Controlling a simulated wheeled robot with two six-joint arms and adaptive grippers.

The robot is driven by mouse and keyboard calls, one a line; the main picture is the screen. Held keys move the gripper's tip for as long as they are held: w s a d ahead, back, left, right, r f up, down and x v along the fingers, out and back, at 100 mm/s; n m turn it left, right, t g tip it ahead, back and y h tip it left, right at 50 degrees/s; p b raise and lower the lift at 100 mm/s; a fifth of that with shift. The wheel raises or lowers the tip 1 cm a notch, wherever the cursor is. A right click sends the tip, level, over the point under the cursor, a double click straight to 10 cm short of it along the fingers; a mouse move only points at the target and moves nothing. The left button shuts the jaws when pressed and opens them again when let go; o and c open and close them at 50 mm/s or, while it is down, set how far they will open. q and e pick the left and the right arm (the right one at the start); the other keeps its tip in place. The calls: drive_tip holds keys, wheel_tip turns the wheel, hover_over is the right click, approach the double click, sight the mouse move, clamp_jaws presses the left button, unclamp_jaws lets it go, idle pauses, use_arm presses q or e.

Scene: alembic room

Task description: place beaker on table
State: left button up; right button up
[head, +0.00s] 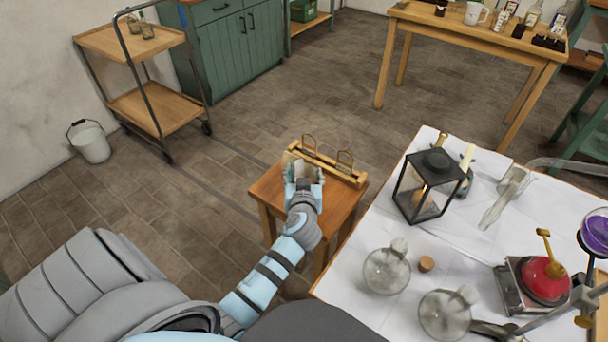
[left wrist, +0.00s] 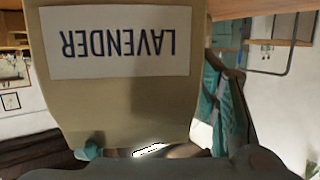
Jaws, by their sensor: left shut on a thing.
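My left gripper (head: 303,176) is shut on a pale tan object labelled LAVENDER (left wrist: 120,110), which fills much of the left wrist view, its lettering upside down. In the head view, the gripper is over a small wooden table (head: 340,207), and most of the held object is hidden behind its fingers. I cannot tell whether it touches the tabletop. No clear beaker shape shows; round clear glass flasks (head: 387,270) stand on the white-covered table (head: 345,285) to the right. My right gripper is not in view.
A wooden rack with wire loops (head: 330,166) lies along the small table's back edge, close to my gripper. A black lantern (head: 430,187), a cork (head: 426,264) and a red vessel (head: 545,280) stand on the white-covered table. Floor left of the small table is clear.

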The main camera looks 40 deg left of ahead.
use_arm(q)
drive_tip(key=o, duration=1.4)
